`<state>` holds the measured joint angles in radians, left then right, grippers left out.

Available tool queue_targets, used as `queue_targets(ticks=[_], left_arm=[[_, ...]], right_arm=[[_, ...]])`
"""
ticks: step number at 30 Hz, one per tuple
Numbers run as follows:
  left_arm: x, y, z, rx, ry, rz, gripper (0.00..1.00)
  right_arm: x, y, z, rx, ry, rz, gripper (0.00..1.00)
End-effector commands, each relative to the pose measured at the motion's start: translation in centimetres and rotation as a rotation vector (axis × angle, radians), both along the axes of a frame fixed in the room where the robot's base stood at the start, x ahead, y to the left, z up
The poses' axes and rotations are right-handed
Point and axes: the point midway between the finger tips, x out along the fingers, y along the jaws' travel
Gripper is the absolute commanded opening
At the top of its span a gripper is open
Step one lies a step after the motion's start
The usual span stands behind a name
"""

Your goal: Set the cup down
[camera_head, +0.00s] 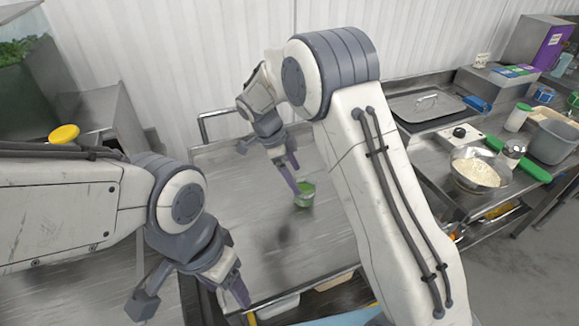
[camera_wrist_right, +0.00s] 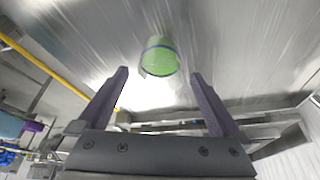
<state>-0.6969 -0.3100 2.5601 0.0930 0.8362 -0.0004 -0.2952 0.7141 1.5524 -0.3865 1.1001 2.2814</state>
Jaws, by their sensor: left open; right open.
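The cup (camera_head: 305,197) is small and green and stands on the steel worktop (camera_head: 255,240). In the right wrist view the green cup (camera_wrist_right: 160,57) lies just beyond the fingertips, between their lines and apart from them. My right gripper (camera_head: 291,172) is open and empty, with its fingers pointing down beside the cup; its two fingers also show spread in the right wrist view (camera_wrist_right: 158,78). My left gripper (camera_head: 195,298) is open and empty near the worktop's front edge, to the left of the cup.
The worktop around the cup is clear.

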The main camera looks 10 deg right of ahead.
Motion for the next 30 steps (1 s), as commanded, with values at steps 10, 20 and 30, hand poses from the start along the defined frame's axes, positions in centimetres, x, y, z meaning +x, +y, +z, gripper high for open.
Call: queue_targets(ticks=[10, 20, 30], left_arm=[[0.0, 0.0, -0.7, 0.0, 0.0, 0.0, 0.65], [0.0, 0.0, -0.7, 0.0, 0.0, 0.0, 0.65], [0.0, 0.0, -0.7, 0.0, 0.0, 0.0, 0.65]], right_arm=[[0.3, 1.6, 3.9, 0.0, 0.0, 0.0, 1.0], [-4.1, 4.6, 6.5, 0.102, 0.099, 0.366, 1.0], [-19.8, 9.0, 9.6, 0.311, 0.289, 1.52, 1.0]])
